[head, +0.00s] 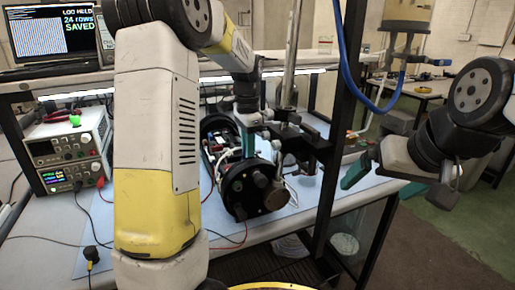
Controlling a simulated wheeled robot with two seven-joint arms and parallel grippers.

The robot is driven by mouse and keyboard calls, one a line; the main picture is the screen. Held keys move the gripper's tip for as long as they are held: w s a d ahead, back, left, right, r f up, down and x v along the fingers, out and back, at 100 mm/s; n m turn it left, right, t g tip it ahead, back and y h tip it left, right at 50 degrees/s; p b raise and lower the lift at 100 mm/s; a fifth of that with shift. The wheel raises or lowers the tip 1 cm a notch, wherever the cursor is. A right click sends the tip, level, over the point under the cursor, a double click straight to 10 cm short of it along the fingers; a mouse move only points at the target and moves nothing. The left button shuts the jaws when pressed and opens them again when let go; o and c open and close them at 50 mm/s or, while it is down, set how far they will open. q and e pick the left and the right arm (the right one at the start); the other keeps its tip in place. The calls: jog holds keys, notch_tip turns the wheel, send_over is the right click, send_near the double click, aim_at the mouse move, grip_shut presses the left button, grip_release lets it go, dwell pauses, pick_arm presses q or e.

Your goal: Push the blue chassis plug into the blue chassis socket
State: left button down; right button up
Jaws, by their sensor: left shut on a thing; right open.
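My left gripper (248,146) points down at the open black cylinder housing (254,190), over the rear of its round front end cap. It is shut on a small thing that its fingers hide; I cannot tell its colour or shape. The housing lies on the blue mat, with white and green electronics (222,147) showing inside. I cannot make out the blue chassis plug or the blue chassis socket at this size. My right gripper (366,166) is open and empty, off to the right beyond the black post, apart from the housing.
A bench power supply (70,153) with red and black leads stands at the left. A black clamp (300,145) on a metal pole and a black frame post (338,130) stand right of the housing. A blue hose (347,60) hangs there. The blue mat (300,190) is partly clear.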

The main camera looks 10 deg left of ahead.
pick_arm(q)
jog(key=shift+f, duration=0.1)
jog(key=c, duration=1.2)
grip_release()
notch_tip(320, 180, up, 7)
jog(key=shift+r, duration=0.4)
